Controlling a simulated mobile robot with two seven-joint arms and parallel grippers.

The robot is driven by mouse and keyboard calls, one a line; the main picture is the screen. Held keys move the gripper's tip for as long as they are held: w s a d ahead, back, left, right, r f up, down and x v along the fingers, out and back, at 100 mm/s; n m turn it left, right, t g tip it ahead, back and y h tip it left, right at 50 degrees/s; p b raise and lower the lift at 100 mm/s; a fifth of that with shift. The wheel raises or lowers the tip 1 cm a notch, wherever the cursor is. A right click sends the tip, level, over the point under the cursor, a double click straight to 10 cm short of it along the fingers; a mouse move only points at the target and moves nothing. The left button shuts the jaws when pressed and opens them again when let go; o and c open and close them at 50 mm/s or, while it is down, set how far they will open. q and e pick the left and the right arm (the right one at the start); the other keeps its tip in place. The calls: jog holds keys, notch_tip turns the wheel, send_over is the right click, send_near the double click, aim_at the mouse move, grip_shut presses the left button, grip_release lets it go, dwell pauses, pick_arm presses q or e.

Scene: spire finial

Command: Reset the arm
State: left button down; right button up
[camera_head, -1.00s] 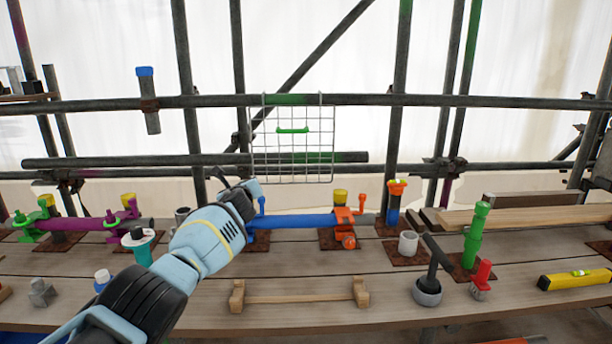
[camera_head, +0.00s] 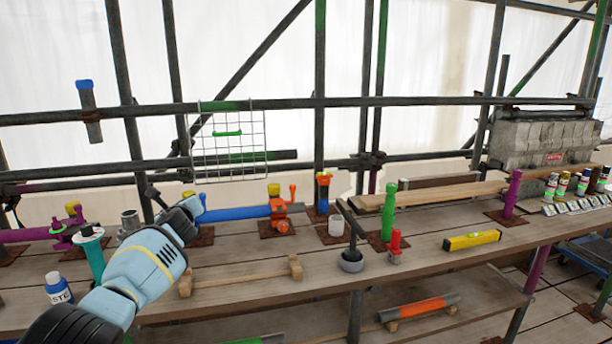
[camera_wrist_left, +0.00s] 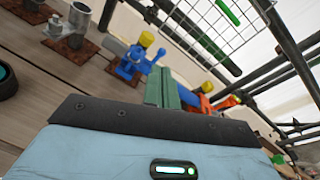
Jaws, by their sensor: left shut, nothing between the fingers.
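My left arm reaches in from the lower left of the head view, over the wooden bench (camera_head: 330,262). My left gripper (camera_head: 157,194) is at the far end of it, in front of the blue pipe (camera_head: 238,213). The pipe hides little of itself, but its left end is behind my wrist. In the left wrist view the gripper's green fingers (camera_wrist_left: 163,88) are together with nothing between them. Beyond them, a blue fitting with a yellow cap (camera_wrist_left: 133,60) and an orange fitting (camera_wrist_left: 192,102) show. My right gripper is in neither view.
A wire rack (camera_head: 228,158) hangs on the scaffold rail (camera_head: 360,101) behind the bench. A white bottle (camera_head: 58,288) is beside my arm.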

pick_arm(q)
jog(key=s+d+f+n+g+h, duration=0.1)
jog(key=s+d+f+n+h, duration=0.2)
jog(key=s+f, duration=0.6)
jog(key=s+d+f+n+g, duration=0.1)
jog(key=s+d+f+n, duration=0.35)
jog(key=f, duration=0.95)
jog(key=s+d+f+n+g+h, duration=0.15)
jog(key=s+d+f, duration=0.25)
jog(key=s+f, duration=0.5)
jog(key=s+d+f+n+h, duration=0.1)
jog(key=s+f+n, duration=0.35)
jog(key=s, duration=0.35)
jog(key=s+d+f+n+h, duration=0.1)
jog(key=s+f+n, duration=0.35)
jog(key=s, duration=0.45)
jog(key=s+r+n+g, duration=0.1)
jog(key=s+n, duration=0.6)
jog(key=s, duration=1.2)
jog(key=shift+s+a+g, duration=0.15)
jog(key=shift+g, duration=0.5)
jog(key=shift+h, duration=0.25)
